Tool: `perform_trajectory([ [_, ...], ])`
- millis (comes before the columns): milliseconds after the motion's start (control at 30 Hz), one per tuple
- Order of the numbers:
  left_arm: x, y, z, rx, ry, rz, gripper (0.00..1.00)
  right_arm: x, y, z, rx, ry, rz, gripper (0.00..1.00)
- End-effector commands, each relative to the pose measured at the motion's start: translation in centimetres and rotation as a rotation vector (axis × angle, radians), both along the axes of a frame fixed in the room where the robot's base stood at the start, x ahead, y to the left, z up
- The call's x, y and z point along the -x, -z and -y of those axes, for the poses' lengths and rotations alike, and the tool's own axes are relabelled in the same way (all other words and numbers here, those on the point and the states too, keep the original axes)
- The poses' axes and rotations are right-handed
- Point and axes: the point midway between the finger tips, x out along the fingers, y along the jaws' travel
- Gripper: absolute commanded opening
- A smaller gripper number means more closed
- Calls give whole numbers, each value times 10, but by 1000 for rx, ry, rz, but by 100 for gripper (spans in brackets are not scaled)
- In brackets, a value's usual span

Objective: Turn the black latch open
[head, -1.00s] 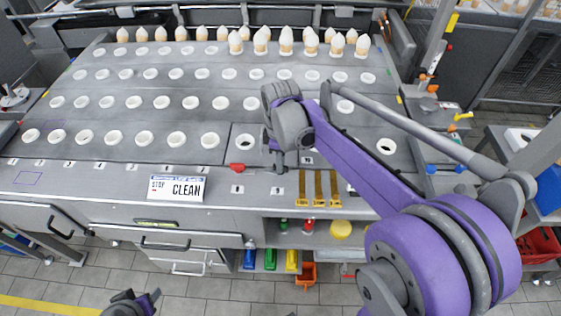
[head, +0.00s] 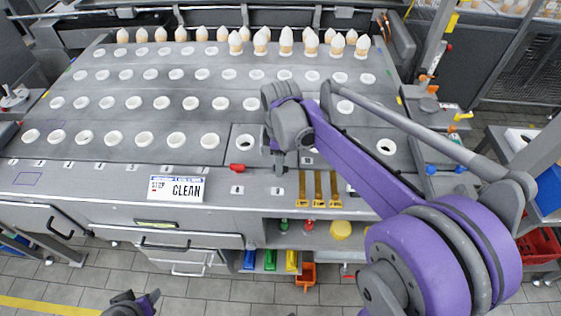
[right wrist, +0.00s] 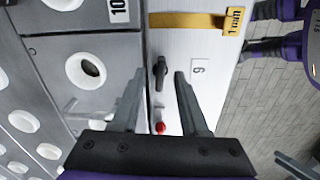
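The black latch (right wrist: 161,72) shows in the right wrist view on the light front strip of the table, its long side running up and down the picture. My right gripper (right wrist: 159,75) is open, with one fingertip on each side of the latch and visible gaps between. In the head view my right gripper (head: 279,172) hangs over the table's front edge strip and hides the latch. A dark and purple end of my left arm, the left gripper (head: 135,303), shows low at the bottom left, far from the latch; its fingers are not clear.
A red latch (head: 237,168) lies left of my right gripper; a red knob (right wrist: 160,127) shows between the fingers in the wrist view. Brass strips (head: 319,188) lie just right. A "STOP CLEAN" sign (head: 176,189) stands left. White cups (head: 210,141) line the tabletop.

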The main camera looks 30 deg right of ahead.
Motion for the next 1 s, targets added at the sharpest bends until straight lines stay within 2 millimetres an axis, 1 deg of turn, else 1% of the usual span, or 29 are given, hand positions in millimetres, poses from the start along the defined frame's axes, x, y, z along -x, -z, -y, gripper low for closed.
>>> perform_trajectory([
  [167,0,0,0,0,0,0,50,0,0,0,0,0,0,44],
  [267,0,0,0,0,0,0,50,0,-4,0,0,0,0,44],
  [367,-1,-2,0,0,0,1,50,0,-15,0,0,0,0,44],
  [600,-2,-6,0,0,0,4,50,0,-64,0,0,0,0,44],
  [733,-3,-8,0,0,0,5,50,0,-87,0,0,0,0,44],
  [800,-3,-9,0,0,0,6,50,0,-96,0,0,0,0,44],
  [900,-3,-9,0,0,0,6,50,0,-105,0,0,0,0,44],
  [1000,-3,-9,0,0,0,6,50,0,-108,0,0,0,0,44],
])
